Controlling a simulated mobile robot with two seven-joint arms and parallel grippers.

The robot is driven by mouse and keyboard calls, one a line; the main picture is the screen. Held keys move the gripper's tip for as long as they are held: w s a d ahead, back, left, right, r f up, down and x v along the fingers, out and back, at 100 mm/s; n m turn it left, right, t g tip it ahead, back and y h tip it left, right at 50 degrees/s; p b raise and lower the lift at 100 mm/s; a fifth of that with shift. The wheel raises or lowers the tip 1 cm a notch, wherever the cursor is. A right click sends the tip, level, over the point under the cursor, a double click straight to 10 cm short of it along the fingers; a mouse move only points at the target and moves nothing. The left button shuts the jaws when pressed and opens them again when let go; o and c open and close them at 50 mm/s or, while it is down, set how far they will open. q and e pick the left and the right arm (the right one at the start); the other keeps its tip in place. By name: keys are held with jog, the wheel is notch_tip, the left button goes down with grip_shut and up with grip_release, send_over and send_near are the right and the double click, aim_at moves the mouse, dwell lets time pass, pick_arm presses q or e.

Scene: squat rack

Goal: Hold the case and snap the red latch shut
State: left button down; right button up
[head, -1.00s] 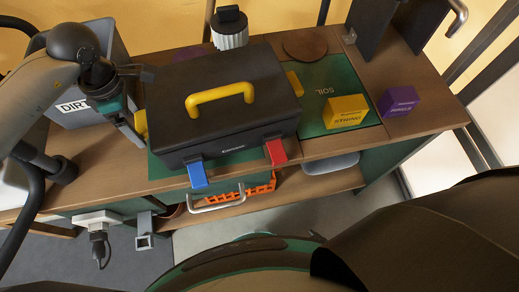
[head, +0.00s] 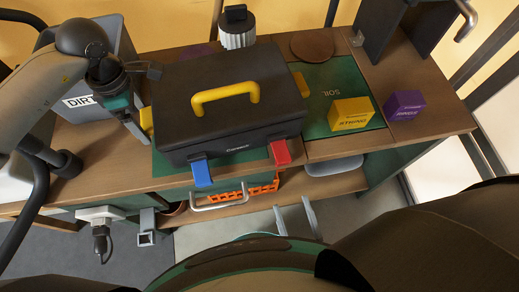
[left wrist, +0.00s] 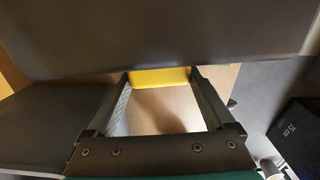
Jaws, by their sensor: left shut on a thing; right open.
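The black case (head: 180,128) sits on the bench with its lid down and a yellow top handle (head: 226,95). The red latch (head: 280,153) is on its front right and sticks outward and down from the front face. A blue latch (head: 202,173) sticks out likewise at front left. My left gripper (head: 144,136) is shut on the yellow side handle (head: 148,120) at the case's left end. That handle also shows between the fingers in the left wrist view (left wrist: 160,78). My right gripper (head: 296,222) is open and empty, below and in front of the red latch.
A yellow box (head: 350,115) and a purple box (head: 404,105) stand right of the case. A grey DIRT bin (head: 82,103) is at left. A white-ribbed jar (head: 237,32) stands behind. An orange rack (head: 250,191) is below the bench front.

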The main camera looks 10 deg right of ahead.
aim_at(283, 165)
jog(key=shift+t+h, duration=0.3)
jog(key=shift+t, duration=0.6)
jog(key=r+x, duration=0.1)
jog(key=x, duration=0.7)
jog(key=s+r+x, duration=0.1)
jog(key=x, duration=0.3)
jog(key=shift+s+r, duration=0.1)
jog(key=shift+r, duration=0.2)
jog(key=shift+c, duration=0.4)
grip_shut()
